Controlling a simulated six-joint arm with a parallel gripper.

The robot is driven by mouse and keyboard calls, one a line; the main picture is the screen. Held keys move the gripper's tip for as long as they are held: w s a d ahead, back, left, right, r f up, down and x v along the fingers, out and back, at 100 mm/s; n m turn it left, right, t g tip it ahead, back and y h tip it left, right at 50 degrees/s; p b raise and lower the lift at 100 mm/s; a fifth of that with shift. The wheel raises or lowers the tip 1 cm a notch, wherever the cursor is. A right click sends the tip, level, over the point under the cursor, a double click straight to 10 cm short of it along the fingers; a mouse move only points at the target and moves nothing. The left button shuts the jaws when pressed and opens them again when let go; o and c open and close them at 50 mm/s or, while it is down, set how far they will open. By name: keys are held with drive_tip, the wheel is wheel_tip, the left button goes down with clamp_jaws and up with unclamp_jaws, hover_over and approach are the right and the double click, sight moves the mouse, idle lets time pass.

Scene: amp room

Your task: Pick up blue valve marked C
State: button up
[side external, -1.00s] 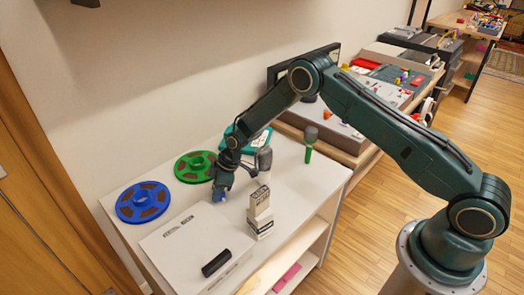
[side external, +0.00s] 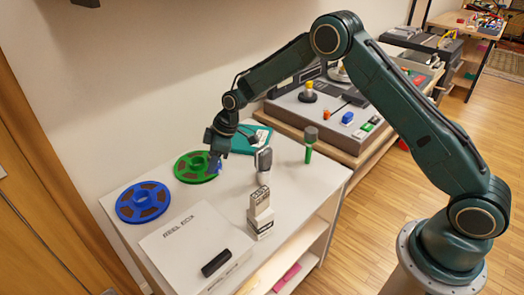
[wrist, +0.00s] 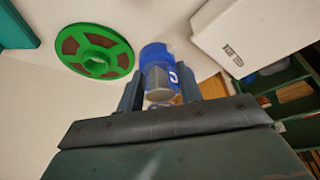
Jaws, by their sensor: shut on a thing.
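The blue valve (wrist: 158,62) shows in the wrist view between my gripper's two fingers, with a white letter that looks like C on its side and a grey end facing the camera. My gripper (side external: 215,168) is shut on it, fingers pointing down. In the side external view only a small blue patch of the valve (side external: 220,168) shows beside the fingers; the rest is hidden. The valve appears held above the white table (side external: 165,175), in front of the green reel.
A green reel (side external: 183,169) and a blue reel (side external: 142,202) lie at the back left.

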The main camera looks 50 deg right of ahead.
wheel_tip(320, 180, up, 8)
drive_tip(key=shift+f, duration=0.1)
drive_tip(key=shift+d, duration=0.1)
idle(0.7)
